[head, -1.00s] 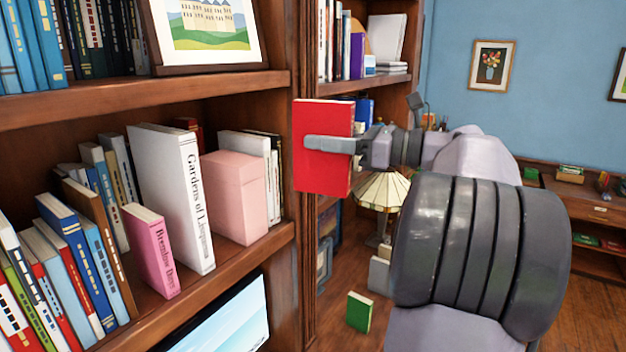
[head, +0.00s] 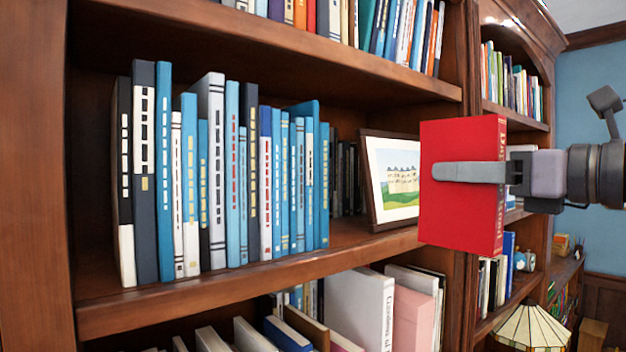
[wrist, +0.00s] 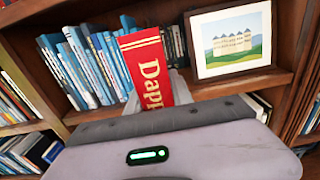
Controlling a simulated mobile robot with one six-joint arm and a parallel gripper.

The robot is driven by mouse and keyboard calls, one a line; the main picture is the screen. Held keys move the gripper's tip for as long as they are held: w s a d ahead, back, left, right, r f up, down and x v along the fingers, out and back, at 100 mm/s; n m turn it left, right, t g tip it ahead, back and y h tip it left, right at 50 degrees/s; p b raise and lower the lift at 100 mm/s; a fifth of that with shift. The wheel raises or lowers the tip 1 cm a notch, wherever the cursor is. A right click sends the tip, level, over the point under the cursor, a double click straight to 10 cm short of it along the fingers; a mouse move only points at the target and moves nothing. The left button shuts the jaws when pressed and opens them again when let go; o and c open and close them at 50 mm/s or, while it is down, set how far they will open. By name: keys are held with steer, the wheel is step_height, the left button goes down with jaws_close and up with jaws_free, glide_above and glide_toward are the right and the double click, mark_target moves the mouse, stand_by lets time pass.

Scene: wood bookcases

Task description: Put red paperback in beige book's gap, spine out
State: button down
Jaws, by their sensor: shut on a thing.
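The red paperback (head: 458,215) is held upright in my gripper (head: 437,172), in front of the bookcase's right upright in the head view. One finger lies across its cover; the other is hidden behind it. Its lettered spine faces right, toward my wrist. In the wrist view the red spine (wrist: 153,68) with pale lettering stands up from the gripper. I cannot pick out a beige book or its gap in the current views. The middle shelf (head: 190,296) holds a row of blue, white and dark books (head: 230,180).
A framed castle picture (head: 395,180) stands right of the row, left of the held book. Bare shelf shows in front of the row. Below are a large white book (head: 358,305) and a pink one (head: 412,315). A lampshade (head: 532,328) is at lower right.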

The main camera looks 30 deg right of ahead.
steer(key=w+a+f+p, duration=0.1)
steer(key=w+a+p, duration=0.1)
steer(key=w, duration=1)
steer(key=w+a+f+p, duration=0.1)
steer(key=w+p, duration=0.3)
steer(key=w, duration=0.9)
steer(key=shift+w+a+f+p, duration=0.3)
steer(key=shift+a+f+p, duration=0.05)
steer(key=shift+f, duration=0.2)
steer(key=shift+f, duration=0.2)
steer(key=c, duration=1)
jaws_free()
steer(key=shift+c, duration=0.2)
steer(key=shift+s, duration=0.1)
